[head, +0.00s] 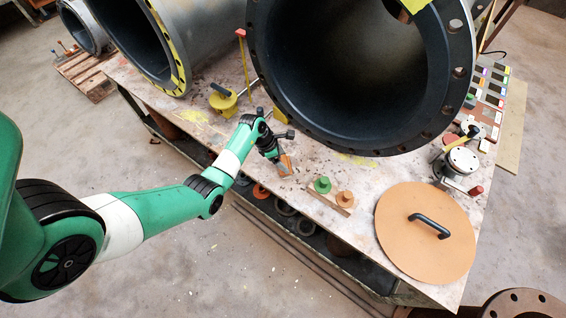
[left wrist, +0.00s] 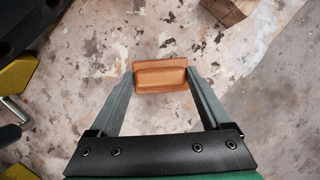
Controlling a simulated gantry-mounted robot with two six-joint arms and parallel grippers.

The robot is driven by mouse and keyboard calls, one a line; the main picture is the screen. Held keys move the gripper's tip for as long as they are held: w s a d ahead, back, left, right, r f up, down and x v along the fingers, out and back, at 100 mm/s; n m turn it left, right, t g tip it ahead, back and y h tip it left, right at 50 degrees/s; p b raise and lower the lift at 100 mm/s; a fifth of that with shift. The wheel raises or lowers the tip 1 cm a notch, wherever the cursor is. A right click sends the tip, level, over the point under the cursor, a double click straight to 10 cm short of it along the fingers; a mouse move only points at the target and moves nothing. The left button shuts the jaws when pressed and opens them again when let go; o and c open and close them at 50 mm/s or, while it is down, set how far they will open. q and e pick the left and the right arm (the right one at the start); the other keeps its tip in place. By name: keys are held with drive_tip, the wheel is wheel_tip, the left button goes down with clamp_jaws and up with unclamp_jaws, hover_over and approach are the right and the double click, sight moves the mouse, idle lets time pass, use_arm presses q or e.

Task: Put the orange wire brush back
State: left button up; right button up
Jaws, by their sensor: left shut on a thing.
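The orange brush (left wrist: 160,74) shows from above in the left wrist view as a block with a raised grip; its bristles are hidden. It also shows in the head view (head: 287,166) near the front edge of the worktable (head: 350,228). My left gripper (left wrist: 160,82) is shut on it, with one finger at each end. In the head view my left gripper (head: 279,158) points down at the table, left of the green knob. I cannot tell whether the brush touches the table. My right gripper is not in view.
A green knob (head: 322,184) and an orange knob (head: 345,198) sit by a wooden strip. A large orange disc (head: 405,255) with a black handle lies to the right. The big dark-lined pipe (head: 350,60) stands behind. A yellow tool (head: 222,103) lies at left.

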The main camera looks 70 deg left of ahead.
use_arm(q)
drive_tip(key=shift+r, duration=0.15)
drive_tip(key=shift+w, duration=0.1)
drive_tip(key=o, duration=1.1)
drive_tip(key=shift+f, duration=0.2)
drive_tip(key=shift+r, duration=0.15)
drive_tip(key=p+v, duration=0.6)
drive_tip(key=v, duration=0.6)
drive_tip(key=shift+p, duration=0.4)
